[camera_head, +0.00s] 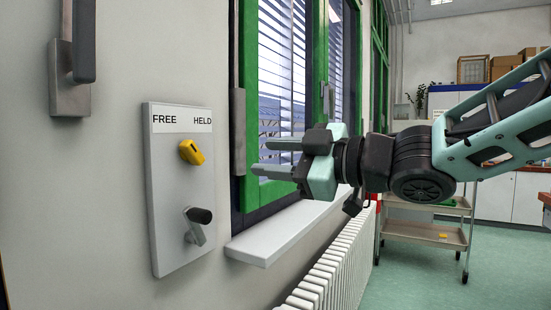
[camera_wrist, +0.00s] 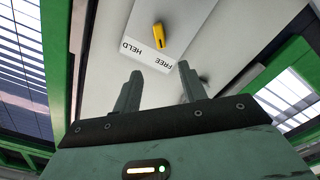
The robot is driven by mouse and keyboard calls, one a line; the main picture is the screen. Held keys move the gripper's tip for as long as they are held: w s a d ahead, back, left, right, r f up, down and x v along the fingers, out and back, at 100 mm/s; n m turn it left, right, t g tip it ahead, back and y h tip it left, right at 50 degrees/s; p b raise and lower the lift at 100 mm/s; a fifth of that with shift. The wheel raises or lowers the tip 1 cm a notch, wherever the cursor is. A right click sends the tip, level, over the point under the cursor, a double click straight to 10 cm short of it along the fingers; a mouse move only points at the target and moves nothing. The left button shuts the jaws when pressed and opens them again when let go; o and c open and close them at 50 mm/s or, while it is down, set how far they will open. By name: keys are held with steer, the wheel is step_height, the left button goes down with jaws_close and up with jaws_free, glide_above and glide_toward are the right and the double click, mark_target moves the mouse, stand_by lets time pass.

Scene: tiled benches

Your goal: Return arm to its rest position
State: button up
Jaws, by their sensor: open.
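My gripper (camera_head: 257,157) is open and empty. It points left in mid-air in front of the green-framed window, to the right of a white wall panel (camera_head: 165,245), and appears clear of it. The panel is labelled FREE and HELD. It carries a yellow knob (camera_head: 192,152) below the labels and a grey lever with a dark grip (camera_head: 199,225) lower down. In the wrist view, the fingers of my gripper (camera_wrist: 160,72) stand apart with nothing between them. The panel's labels appear upside down there, beside the yellow knob (camera_wrist: 160,35).
A window sill (camera_head: 285,235) and a white radiator (camera_head: 330,265) lie below my gripper. A dark handle (camera_head: 82,45) is mounted at the upper left. A trolley (camera_head: 425,235) stands at the back right. Green floor (camera_head: 400,285) is clear in front of it.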

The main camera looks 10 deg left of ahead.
steer(key=s+d+f+m+h+p, duration=0.1)
steer(key=s+d+f+m+h, duration=0.2)
steer(key=d+f+m+h, duration=0.5)
steer(key=s+d+f+m+h+p, duration=0.1)
steer(key=s+d+f+m+h, duration=0.25)
steer(key=f, duration=0.75)
steer(key=s+d+f+m+g+h, duration=0.1)
steer(key=s+d+f+g+h, duration=0.1)
steer(key=s, duration=0.6)
steer(key=s+d+f+m+g+h+p, duration=0.1)
steer(key=s+d+f+g, duration=0.3)
steer(key=s, duration=0.5)
step_height(320, 180, down, 3)
steer(key=d+h, duration=0.1)
steer(key=d, duration=0.2)
steer(key=shift+r+g, duration=0.15)
steer(key=shift+g, duration=0.25)
